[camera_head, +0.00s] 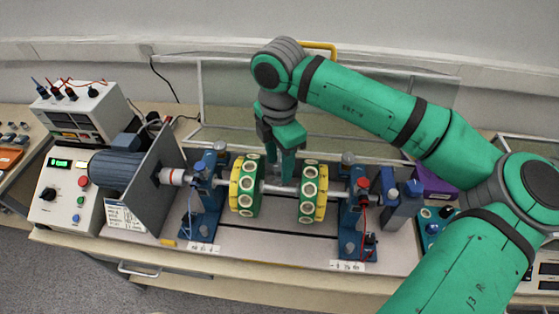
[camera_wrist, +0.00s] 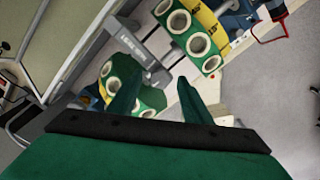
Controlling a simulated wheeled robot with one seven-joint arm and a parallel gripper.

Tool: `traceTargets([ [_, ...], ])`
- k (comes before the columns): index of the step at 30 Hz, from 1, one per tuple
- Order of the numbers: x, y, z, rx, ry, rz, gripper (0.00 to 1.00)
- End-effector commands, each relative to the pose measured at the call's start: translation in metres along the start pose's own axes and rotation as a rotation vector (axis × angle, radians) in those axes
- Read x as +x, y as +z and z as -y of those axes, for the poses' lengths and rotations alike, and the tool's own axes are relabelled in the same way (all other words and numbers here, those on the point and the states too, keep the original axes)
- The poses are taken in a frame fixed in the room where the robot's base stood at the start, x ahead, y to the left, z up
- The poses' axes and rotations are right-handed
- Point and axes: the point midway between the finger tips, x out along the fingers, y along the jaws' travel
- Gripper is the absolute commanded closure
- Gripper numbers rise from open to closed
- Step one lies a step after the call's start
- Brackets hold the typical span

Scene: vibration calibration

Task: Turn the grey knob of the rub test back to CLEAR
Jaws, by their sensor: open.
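My gripper (camera_head: 287,178) points down over the middle of the test rig, between the two green-and-yellow discs. In the wrist view its two green fingers (camera_wrist: 156,88) stand apart, with nothing held between them. A grey post-like part (camera_wrist: 160,76) shows between and just beyond the fingertips, beside a grey plate (camera_wrist: 132,38) with small dark lettering. I cannot tell whether this part is the grey knob, or read its setting. In the head view my fingers cover that spot.
The left disc (camera_head: 246,186) and right disc (camera_head: 313,192) sit on a steel shaft (camera_head: 277,189), close on both sides of my fingers. A blue-grey motor (camera_head: 118,172) and a control box (camera_head: 62,199) stand left. A clear guard rises behind.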

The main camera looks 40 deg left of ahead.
Motion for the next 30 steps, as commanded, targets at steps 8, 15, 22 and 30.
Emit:
traceTargets([
  [8,-0.0001,0.0014,0.001,0.003,0.0,0.0,0.86],
  [15,-0.0003,0.0019,0.0012,0.0,0.0,0.0,0.96],
  [22,-0.0004,0.0019,0.0009,-0.064,0.0,0.002,0.96],
  [30,-0.0007,0.0023,0.0012,-0.257,0.0,0.003,0.96],
])
